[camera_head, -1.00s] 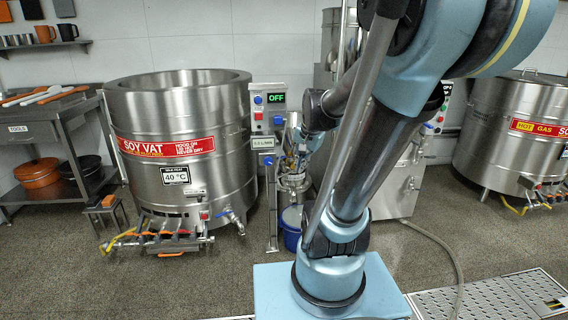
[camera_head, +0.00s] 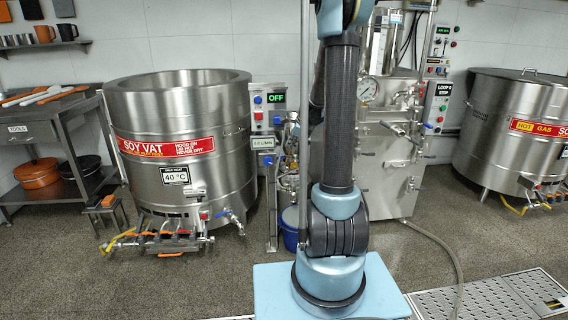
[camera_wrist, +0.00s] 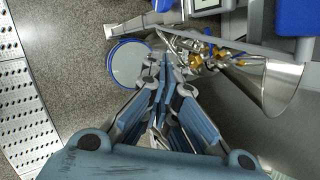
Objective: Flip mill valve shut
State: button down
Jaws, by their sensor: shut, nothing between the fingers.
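My gripper (camera_wrist: 166,68) is shut and empty in the wrist view, its blue-grey fingers pointing toward the mill's metal pipework. The mill (camera_wrist: 265,86) shows there as a shiny steel cone with brass fittings (camera_wrist: 196,56) beside it. The fingertips overlap the left end of this pipework in the picture; I cannot tell if they touch it. I cannot clearly make out the valve's lever or its position. In the head view the mill (camera_head: 291,160) stands right of the soy vat, partly hidden by my arm; my gripper is hidden there.
A blue bucket (camera_head: 291,238) stands under the mill; its round pale top (camera_wrist: 128,62) shows left of my fingers. A control post (camera_head: 264,120) reading OFF and the soy vat (camera_head: 180,165) stand left. A steel cabinet (camera_head: 392,160) stands behind my arm.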

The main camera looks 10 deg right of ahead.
jog(key=w+d+f+m, duration=0.2)
jog(key=w+f+m, duration=0.35)
jog(key=w, duration=0.35)
jog(key=m+t, duration=0.2)
jog(key=m, duration=0.3)
send_near(281, 157)
notch_tip(281, 157, down, 7)
jog(key=s, duration=0.1)
jog(key=shift+w+a+y, duration=0.15)
jog(key=shift+w+a, duration=0.05)
jog(key=shift+w, duration=0.75)
jog(key=shift+w+a+y, duration=0.15)
jog(key=shift+w+a, duration=0.05)
jog(key=shift+w, duration=0.7)
jog(key=shift+w+a+r, duration=0.15)
jog(key=shift+w+a, duration=0.5)
jog(key=shift+w, duration=0.15)
